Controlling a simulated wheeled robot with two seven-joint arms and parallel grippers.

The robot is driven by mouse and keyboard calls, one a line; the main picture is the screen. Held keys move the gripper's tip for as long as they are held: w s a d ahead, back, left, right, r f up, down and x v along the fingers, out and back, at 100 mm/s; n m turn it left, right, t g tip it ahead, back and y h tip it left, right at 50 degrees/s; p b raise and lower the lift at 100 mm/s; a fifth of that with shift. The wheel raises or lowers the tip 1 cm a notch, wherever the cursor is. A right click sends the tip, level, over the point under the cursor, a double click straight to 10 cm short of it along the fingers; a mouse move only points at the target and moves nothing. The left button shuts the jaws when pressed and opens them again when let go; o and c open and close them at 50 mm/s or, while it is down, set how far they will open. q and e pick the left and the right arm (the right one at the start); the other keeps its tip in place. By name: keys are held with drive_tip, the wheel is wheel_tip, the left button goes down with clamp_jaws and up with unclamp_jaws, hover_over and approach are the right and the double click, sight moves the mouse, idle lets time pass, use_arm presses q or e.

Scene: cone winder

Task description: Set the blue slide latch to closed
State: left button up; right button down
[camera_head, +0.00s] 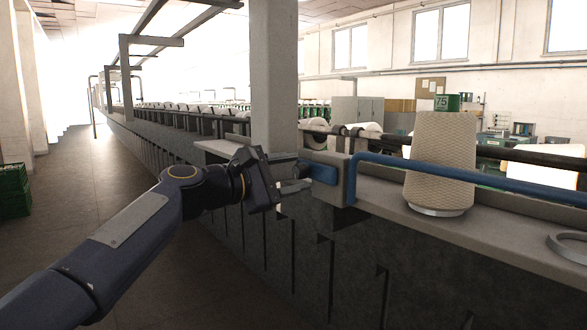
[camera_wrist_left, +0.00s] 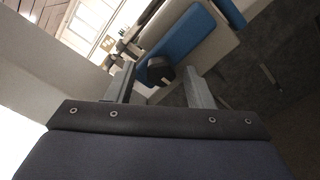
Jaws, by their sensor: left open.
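The blue slide latch (camera_head: 322,172) is on the near end of a grey block (camera_head: 345,178) at the edge of the machine ledge. In the left wrist view the latch is a flat blue bar (camera_wrist_left: 190,36) with a dark knob (camera_wrist_left: 160,69) in front of it. My left gripper (camera_head: 298,174) is at the left end of the latch with its fingers spread. In the wrist view the open fingers (camera_wrist_left: 163,84) stand on either side of the knob, with gaps showing. Whether a finger touches it cannot be told. My right gripper is not in view.
A yarn cone (camera_head: 440,160) stands on the ledge to the right, with a grey ring (camera_head: 568,247) farther right. A blue rail (camera_head: 450,174) runs right from the block. A grey pillar (camera_head: 274,75) rises behind my gripper.

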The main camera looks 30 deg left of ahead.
sight(327, 176)
use_arm(q)
drive_tip(key=shift+w+d, duration=0.15)
drive_tip(key=shift+w, duration=0.15)
clamp_jaws()
drive_tip(key=d, duration=0.1)
drive_tip(key=s+d, duration=0.1)
drive_tip(key=d, duration=0.1)
drive_tip(key=s+d, duration=0.1)
drive_tip(key=d, duration=0.1)
drive_tip(key=shift+f, duration=0.1)
drive_tip(key=shift+c, duration=2.2)
unclamp_jaws()
drive_tip(key=o, duration=0.4)
drive_tip(key=shift+s+d, duration=0.1)
drive_tip(key=shift+o, duration=0.2)
